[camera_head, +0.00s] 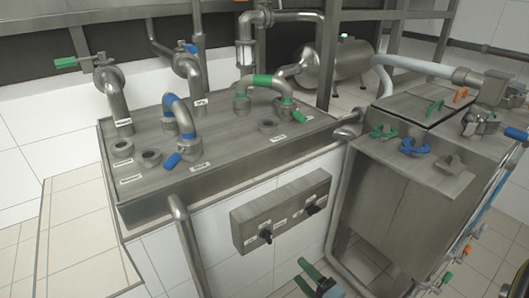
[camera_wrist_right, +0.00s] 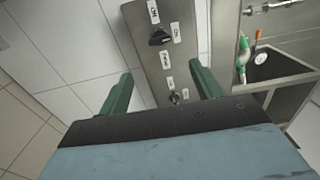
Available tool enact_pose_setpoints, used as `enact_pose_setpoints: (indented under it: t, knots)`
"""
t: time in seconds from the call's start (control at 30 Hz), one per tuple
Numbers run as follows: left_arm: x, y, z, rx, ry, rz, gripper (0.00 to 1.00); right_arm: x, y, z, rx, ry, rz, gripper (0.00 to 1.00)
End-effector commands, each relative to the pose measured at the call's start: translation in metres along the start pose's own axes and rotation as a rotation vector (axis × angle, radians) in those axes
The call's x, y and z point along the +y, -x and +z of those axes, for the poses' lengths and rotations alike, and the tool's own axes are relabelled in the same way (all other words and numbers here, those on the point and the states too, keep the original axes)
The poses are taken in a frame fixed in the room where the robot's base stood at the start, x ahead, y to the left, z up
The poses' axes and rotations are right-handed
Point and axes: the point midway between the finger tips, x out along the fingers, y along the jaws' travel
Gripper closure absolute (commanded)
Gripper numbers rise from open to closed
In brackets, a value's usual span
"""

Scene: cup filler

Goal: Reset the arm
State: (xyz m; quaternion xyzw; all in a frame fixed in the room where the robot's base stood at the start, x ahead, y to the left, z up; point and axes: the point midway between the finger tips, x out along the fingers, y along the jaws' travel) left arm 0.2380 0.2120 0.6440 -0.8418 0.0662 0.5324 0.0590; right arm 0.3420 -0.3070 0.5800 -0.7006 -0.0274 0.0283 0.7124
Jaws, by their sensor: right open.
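My right gripper (camera_head: 306,277) shows at the bottom of the head view, below the grey switch box. Its green fingers are spread apart in the right wrist view (camera_wrist_right: 161,84), with nothing between them at the tips. The switch box (camera_head: 281,212) is on the white tiled front and has two black knobs. In the right wrist view, the box (camera_wrist_right: 178,62) lies beyond and between the fingers, with the gripper apart from it as far as I can tell. My left gripper is in neither view.
A metal counter (camera_head: 225,155) carries pipes with blue and green bands. A steel machine (camera_head: 413,187) with green, blue and orange handles stands at the right. A bent metal rail (camera_head: 186,240) stands left of the switch box. Tiled floor shows between box and machine.

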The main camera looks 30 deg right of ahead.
Motion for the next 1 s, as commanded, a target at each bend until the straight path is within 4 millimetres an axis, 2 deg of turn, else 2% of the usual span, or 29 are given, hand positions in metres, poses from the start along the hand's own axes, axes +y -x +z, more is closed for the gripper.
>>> enact_pose_setpoints:
  t: [0.17, 0.27, 0.37, 0.5, 0.6, 0.7, 0.83, 1.0]
  knots:
    - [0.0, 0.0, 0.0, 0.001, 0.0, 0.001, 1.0, 0.0, -0.001, 0.001, -0.003, 0.002, 0.002, 0.35]
    - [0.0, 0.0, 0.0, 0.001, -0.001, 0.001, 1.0, 0.0, -0.003, 0.013, -0.032, 0.028, 0.023, 0.35]
    - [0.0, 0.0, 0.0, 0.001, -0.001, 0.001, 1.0, -0.001, -0.006, 0.041, -0.105, 0.102, 0.074, 0.35]
    - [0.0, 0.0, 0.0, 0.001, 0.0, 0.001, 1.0, -0.005, -0.008, 0.091, -0.262, 0.297, 0.172, 0.35]
    - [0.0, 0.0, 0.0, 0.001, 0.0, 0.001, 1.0, -0.009, -0.005, 0.119, -0.374, 0.468, 0.237, 0.35]
    - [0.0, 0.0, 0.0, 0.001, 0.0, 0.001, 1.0, -0.014, 0.001, 0.139, -0.475, 0.645, 0.3, 0.35]
    - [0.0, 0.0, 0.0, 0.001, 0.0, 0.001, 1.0, -0.022, 0.013, 0.15, -0.591, 0.879, 0.388, 0.35]
    - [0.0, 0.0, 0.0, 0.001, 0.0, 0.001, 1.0, -0.034, 0.035, 0.144, -0.717, 1.15, 0.523, 0.35]
